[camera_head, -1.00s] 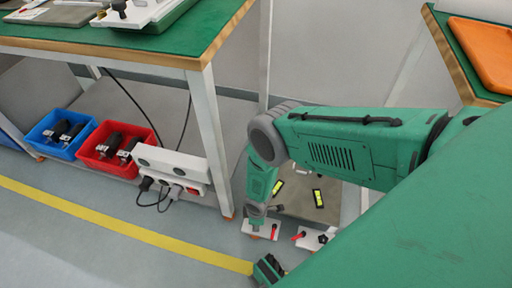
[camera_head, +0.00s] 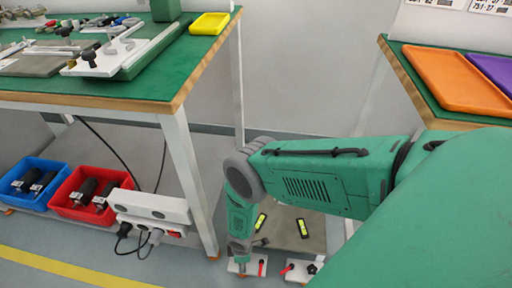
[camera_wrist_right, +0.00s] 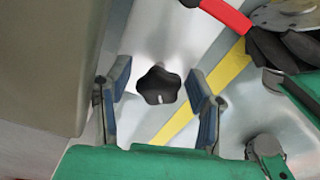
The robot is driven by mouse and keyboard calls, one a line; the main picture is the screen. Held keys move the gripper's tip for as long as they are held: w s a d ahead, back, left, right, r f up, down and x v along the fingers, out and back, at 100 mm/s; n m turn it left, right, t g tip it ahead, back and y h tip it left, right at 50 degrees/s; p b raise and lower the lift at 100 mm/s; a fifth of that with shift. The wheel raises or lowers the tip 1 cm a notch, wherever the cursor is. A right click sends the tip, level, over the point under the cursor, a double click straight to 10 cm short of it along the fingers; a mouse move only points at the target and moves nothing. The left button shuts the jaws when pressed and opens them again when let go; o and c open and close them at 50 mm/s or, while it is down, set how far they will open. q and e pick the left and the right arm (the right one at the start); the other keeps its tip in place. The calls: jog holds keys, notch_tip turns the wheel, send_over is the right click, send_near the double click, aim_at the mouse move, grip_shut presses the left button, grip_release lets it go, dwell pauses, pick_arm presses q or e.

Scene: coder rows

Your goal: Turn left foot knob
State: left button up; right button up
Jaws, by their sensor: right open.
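The black star-shaped knob (camera_wrist_right: 158,85) shows in the right wrist view, on a pale metal surface. My right gripper (camera_wrist_right: 160,72) is open, with one blue-padded finger on each side of the knob and a visible gap to both. In the head view my right arm reaches down to the left white foot plate (camera_head: 236,268) near the floor. The gripper hides most of the knob there. A red handle (camera_head: 262,267) is on that plate. My left gripper is not in view.
A second white plate with a black knob (camera_head: 312,268) and red handle (camera_head: 287,268) lies to the right. A power strip (camera_head: 150,207), red bin (camera_head: 78,208) and blue bin (camera_head: 30,195) are under the green-topped table (camera_head: 120,86). A table leg (camera_head: 190,180) stands left of my arm.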

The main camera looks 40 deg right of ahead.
jog(key=shift+w+d, duration=0.15)
jog(key=shift+d, duration=0.1)
